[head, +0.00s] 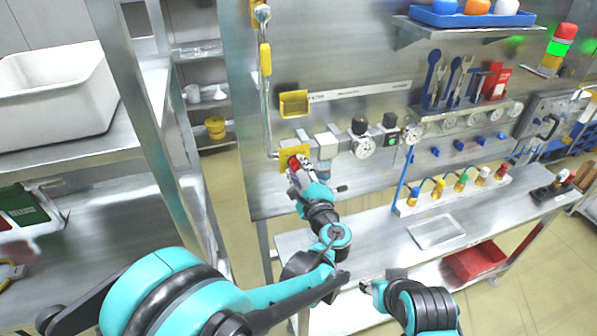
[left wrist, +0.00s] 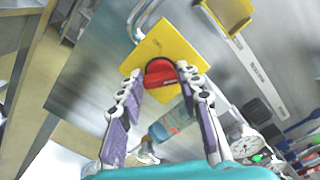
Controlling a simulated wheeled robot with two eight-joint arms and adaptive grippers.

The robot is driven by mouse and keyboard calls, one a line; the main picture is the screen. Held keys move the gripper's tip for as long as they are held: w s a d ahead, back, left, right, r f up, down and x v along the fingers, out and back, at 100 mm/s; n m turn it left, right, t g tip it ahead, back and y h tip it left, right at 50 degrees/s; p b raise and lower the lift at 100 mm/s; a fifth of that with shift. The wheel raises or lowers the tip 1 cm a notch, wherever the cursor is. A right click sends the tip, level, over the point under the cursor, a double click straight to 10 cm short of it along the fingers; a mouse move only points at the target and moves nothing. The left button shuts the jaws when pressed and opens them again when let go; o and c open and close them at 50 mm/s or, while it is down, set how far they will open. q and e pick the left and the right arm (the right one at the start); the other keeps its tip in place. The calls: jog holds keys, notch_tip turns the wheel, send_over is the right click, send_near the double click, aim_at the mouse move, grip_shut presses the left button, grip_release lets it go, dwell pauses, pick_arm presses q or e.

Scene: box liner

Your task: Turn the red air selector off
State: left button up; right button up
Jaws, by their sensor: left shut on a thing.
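The red air selector (left wrist: 160,73) is a red knob on a square yellow plate (left wrist: 165,47), fixed to the steel panel. In the head view the red selector (head: 293,163) shows only in part, with my left gripper (head: 300,165) in front of it. In the left wrist view the two fingers of my left gripper (left wrist: 160,80) stand on either side of the knob, shut on it. The knob's handle lies roughly across the gap between the fingertips. My right gripper (head: 372,287) is low in the head view, well away from the panel; its fingers are too small to read.
A yellow bin (head: 293,103) hangs above the selector, and a pipe (head: 266,90) runs down beside it. Valves and gauges (head: 362,143) line the panel to the right. A steel bench (head: 370,222) stands below, with a red bin (head: 475,260) under it.

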pick_arm(q)
jog(key=n+b, duration=0.1)
jog(key=n, duration=0.2)
jog(key=shift+n, duration=0.3)
jog(key=n+b, duration=0.1)
jog(key=n, duration=0.3)
jog(key=shift+w+n+b, duration=0.1)
jog(key=shift+n+b, duration=0.2)
jog(key=shift+b, duration=0.1)
jog(key=n+b, duration=0.1)
jog(key=n, duration=0.2)
jog(key=shift+f, duration=0.1)
jog(key=shift+n+b, duration=0.3)
jog(key=shift+n, duration=1.9)
jog(key=o, duration=1.1)
jog(key=shift+o, duration=0.3)
jog(key=shift+w+f, duration=0.1)
